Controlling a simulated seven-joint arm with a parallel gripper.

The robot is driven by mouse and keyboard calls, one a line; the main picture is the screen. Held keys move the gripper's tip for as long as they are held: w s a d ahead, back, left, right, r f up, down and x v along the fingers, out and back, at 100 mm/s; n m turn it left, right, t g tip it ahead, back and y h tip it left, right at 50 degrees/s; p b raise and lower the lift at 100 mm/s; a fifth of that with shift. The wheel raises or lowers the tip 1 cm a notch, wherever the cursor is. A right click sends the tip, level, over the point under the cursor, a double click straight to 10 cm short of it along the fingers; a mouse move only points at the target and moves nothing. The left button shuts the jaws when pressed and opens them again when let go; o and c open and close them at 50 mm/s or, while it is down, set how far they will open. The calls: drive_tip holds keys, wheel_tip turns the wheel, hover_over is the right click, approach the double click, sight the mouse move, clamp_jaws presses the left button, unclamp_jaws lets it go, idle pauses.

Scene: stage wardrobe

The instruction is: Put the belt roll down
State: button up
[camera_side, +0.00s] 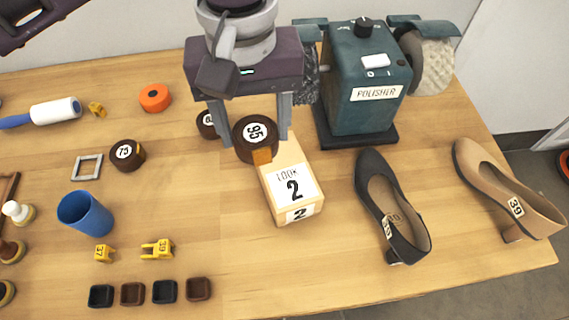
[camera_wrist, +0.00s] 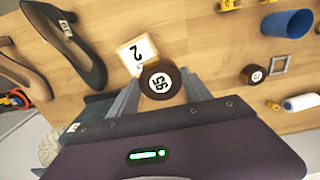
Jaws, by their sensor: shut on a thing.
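The belt roll (camera_side: 256,139) is a dark brown coil with a white "95" label and a tan end tab at its lower side. My gripper (camera_side: 250,130) is shut on it, one finger on each side. The roll also shows between the fingers in the wrist view (camera_wrist: 161,80). It overlaps the rear part of a wooden block marked "LOOK 2" (camera_side: 277,211); the block also shows in the wrist view (camera_wrist: 128,56). I cannot tell whether the roll touches the block or hangs above it.
A dark shoe (camera_side: 377,172) and a tan shoe (camera_side: 489,172) stand right of the block. A green polisher (camera_side: 360,115) stands behind. Another brown roll, marked "75" (camera_side: 127,155), an orange roll (camera_side: 155,97) and a blue cup (camera_side: 86,213) are at left. Bare wood lies left of the block.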

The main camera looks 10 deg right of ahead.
drive_tip(key=shift+s+d+r+m, duration=0.25)
drive_tip(key=shift+s+d+m, duration=0.3)
drive_tip(key=shift+s+m, duration=0.4)
hover_over(270, 187)
drive_tip(key=shift+m, duration=0.25)
wheel_tip(270, 187, down, 10)
drive_tip(key=shift+r, duration=0.1)
drive_tip(key=o, duration=1.5)
drive_tip(key=shift+c, duration=0.2)
wheel_tip(270, 187, up, 8)
drive_tip(key=shift+a+f, duration=0.1)
drive_tip(key=shift+f, duration=0.1)
